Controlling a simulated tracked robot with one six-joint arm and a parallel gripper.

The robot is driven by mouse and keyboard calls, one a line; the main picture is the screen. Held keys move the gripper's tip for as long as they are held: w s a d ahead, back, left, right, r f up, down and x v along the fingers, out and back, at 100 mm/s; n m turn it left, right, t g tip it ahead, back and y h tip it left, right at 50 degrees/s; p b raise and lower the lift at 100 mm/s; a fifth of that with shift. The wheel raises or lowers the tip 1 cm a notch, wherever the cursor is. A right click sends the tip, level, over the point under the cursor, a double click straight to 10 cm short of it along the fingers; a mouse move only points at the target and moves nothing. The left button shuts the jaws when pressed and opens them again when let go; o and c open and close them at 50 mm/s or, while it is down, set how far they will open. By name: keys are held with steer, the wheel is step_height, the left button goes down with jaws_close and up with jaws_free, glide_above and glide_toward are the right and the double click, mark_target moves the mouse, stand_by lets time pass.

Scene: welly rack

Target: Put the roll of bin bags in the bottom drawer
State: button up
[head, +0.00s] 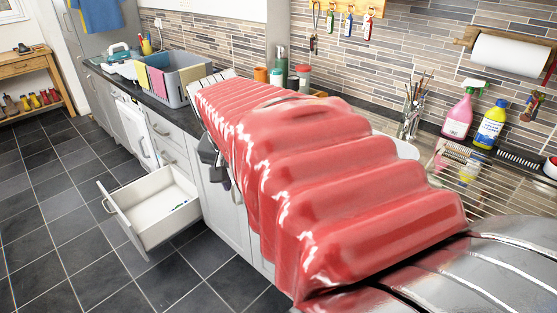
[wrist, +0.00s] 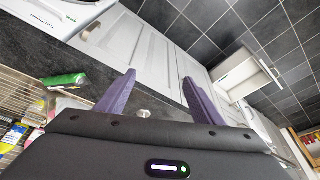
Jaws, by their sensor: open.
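The open drawer (head: 158,210) is pulled out low in the grey cabinet run in the head view, below other closed drawer fronts. It is white inside, with a small blue and green item in it. An open drawer (wrist: 248,75) also shows at the right of the wrist view. A green cylinder (wrist: 65,80), perhaps the roll of bin bags, lies on the dark worktop left of my gripper. My gripper (wrist: 158,76) has purple fingers spread apart with nothing between them. In the head view only dark parts of it (head: 210,155) show beside my red arm sleeve.
A grey crate (head: 182,82) stands on the worktop at the back. A pink spray bottle (head: 458,115), a yellow bottle (head: 489,127) and a wire rack (head: 470,170) stand at the right. My arm hides much of the worktop. The tiled floor (head: 60,190) is clear at the left.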

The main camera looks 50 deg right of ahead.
steer(key=s+d+f+m+g, duration=0.1)
steer(key=s+d+m+g, duration=0.1)
steer(key=s+d+m, duration=0.3)
steer(key=s+d+f+m+g, duration=0.1)
steer(key=s+d+m, duration=0.3)
steer(key=d, duration=0.9)
steer(key=s+d+f+m+g, duration=0.1)
steer(key=s+d+m+g, duration=0.1)
steer(key=s+d+m, duration=0.3)
steer(key=s+d, duration=0.2)
steer(key=d, duration=0.2)
steer(key=shift+s+d+f+m+g+y, duration=0.15)
steer(key=shift+s+d+m+g+y, duration=0.15)
steer(key=shift+y, duration=0.1)
steer(key=shift+f, duration=0.1)
steer(key=x, duration=0.7)
steer(key=shift+f, duration=0.35)
steer(key=shift+s+d+f, duration=0.1)
steer(key=shift+f, duration=0.25)
steer(key=shift+f, duration=0.1)
steer(key=shift+x, duration=2.5)
steer(key=shift+d, duration=0.1)
